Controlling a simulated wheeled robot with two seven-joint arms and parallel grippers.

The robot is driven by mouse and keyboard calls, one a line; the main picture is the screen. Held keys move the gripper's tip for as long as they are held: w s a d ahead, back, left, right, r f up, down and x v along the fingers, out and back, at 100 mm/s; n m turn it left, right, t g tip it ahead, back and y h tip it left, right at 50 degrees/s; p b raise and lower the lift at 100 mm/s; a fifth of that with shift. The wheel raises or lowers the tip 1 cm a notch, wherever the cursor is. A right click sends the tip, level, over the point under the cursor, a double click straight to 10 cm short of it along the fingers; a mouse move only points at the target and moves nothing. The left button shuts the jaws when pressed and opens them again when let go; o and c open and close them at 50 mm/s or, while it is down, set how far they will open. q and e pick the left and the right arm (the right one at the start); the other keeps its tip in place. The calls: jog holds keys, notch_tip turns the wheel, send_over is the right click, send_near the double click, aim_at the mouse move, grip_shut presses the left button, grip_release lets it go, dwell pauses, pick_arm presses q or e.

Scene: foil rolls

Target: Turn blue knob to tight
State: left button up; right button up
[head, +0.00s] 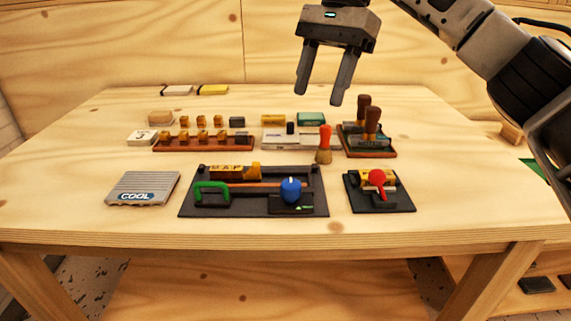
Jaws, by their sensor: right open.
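The blue knob (291,190) is a round blue dial with a pale mark near its top. It sits on the right part of a dark base plate (239,206) near the table's front edge. The base also holds a green handle (212,189) at its left and a yellow block with letters (227,172) at its back. Any wording beside the knob is too small to read. My right gripper (321,95) is open and empty, high above the back of the table, well apart from the knob. My left gripper is not in view.
Behind are a red-handled stamp (325,142), wooden-handled stamps (371,122) and a tray of small blocks (203,142). The table's front strip (270,232) is clear.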

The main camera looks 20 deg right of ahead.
jog(key=b, duration=0.3)
send_near(292, 183)
jog(key=b+x, duration=0.1)
jog(key=x, duration=0.7)
jog(key=shift+d+b, duration=0.1)
jog(key=shift+b, duration=0.3)
jog(key=shift+a+f, duration=0.25)
jog(key=shift+f, duration=0.3)
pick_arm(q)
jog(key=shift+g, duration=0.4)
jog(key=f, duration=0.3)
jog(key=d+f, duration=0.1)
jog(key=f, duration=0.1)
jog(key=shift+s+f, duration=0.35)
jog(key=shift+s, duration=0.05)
pick_arm(e)
jog(key=c, duration=1)
